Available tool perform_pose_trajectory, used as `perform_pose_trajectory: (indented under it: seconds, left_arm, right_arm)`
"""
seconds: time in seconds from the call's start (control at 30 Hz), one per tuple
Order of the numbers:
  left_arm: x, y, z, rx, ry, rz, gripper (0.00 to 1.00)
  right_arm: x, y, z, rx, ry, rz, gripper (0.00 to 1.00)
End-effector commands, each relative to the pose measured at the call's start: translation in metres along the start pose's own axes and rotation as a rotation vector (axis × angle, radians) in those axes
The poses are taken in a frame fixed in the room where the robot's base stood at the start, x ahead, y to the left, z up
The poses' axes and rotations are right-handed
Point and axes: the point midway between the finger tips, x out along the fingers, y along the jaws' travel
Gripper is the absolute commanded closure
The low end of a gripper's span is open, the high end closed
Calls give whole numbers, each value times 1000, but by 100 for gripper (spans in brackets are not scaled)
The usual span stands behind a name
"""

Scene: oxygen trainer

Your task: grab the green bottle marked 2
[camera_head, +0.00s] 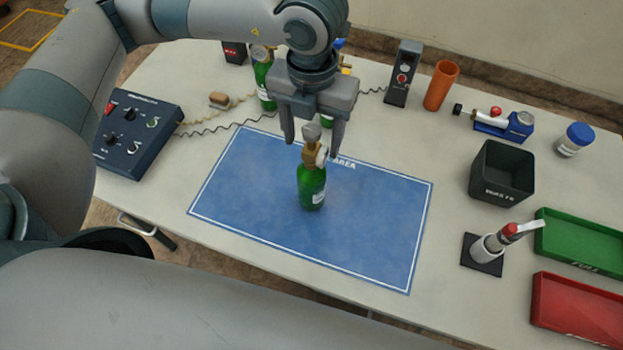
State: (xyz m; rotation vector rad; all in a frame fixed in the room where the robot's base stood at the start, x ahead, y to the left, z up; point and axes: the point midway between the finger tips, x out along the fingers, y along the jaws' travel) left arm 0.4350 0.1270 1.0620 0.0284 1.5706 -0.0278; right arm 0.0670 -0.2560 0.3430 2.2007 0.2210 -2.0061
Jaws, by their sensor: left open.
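A green bottle (312,188) with a brass valve top stands upright on the blue mat (245,185). It has a small white label low on its side, too small to read. My left gripper (312,148) is open, pointing down, with its fingers on either side of the valve top. I cannot tell whether they touch it. Another green bottle (264,84) stands behind, left of the gripper. A further green bottle is mostly hidden behind the gripper, so I cannot tell which one is marked 2. My right gripper is not in view.
A dark control box (138,135) stands at the left. A black device (403,74), an orange cylinder (440,86) and a black bin (501,174) stand to the right. Green (580,243) and red (577,312) trays lie at the far right. The mat around the bottle is clear.

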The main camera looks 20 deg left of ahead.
Motion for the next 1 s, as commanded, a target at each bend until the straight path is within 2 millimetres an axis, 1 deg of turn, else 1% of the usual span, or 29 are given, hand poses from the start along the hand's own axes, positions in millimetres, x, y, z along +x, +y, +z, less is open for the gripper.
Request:
perform_pose_trajectory:
  seconds: [0.17,0.3,0.4,0.5,0.97,1.0]
  left_arm:
    - [11,-3,-2,1,4,1,41]
    - [28,-5,-3,0,4,2,41]
    - [40,-5,-3,0,4,0,41]
    - [46,-5,-2,0,1,0,41]
    - [48,-5,-2,1,0,0,41]
    - [48,-5,-2,1,0,0,44]
  right_arm:
    - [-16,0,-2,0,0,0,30]
    - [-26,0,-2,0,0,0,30]
    - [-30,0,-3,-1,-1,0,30]
    - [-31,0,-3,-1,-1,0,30]
    - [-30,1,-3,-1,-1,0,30]
    - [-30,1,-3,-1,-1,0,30]
